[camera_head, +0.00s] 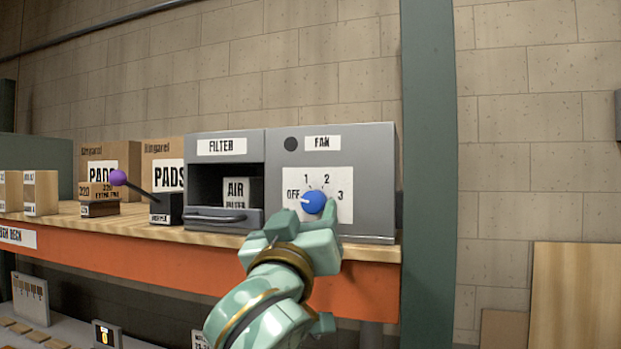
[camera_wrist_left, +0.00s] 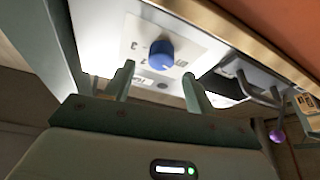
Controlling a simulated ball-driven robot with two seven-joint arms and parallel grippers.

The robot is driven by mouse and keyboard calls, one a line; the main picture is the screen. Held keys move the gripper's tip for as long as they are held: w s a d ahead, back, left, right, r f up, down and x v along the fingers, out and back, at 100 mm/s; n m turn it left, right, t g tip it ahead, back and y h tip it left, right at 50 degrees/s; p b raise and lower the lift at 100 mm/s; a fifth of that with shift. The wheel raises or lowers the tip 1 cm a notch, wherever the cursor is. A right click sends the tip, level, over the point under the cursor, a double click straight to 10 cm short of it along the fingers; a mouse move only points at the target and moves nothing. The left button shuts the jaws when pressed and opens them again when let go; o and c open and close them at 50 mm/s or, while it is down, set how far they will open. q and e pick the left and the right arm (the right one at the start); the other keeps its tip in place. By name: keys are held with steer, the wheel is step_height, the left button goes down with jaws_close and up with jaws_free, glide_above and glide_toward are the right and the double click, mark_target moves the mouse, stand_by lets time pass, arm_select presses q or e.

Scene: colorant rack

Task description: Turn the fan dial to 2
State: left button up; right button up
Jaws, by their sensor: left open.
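The blue fan dial (camera_head: 314,202) sits on a white plate (camera_head: 345,212) marked OFF, 1, 2 and 3, on the front of the grey fan box (camera_head: 375,170). A pale mark on the dial faces left, toward OFF. My left gripper (camera_head: 304,218) is in front of the dial, just below it, with its fingers spread. In the left wrist view the dial (camera_wrist_left: 161,54) lies beyond and between the two open fingertips (camera_wrist_left: 160,83), and I see no finger touching it. My right gripper is not in view.
Left of the fan box is a filter compartment (camera_head: 225,147) with an open front and a handle. A lever with a purple knob (camera_head: 118,177) and boxes of pads (camera_head: 162,152) stand further left on the wooden shelf. A green post (camera_head: 428,200) rises close on the right.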

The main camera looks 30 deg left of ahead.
mark_target(311, 204)
arm_select(q)
steer(key=x, duration=0.3)
steer(key=shift+w+a+f+p, duration=0.1)
steer(key=shift+w+a+p, duration=0.05)
steer(key=shift+w+p, duration=0.15)
steer(key=shift+s, duration=0.1)
steer(key=shift+s, duration=0.1)
steer(key=shift+c, duration=1.2)
steer(key=c, duration=0.7)
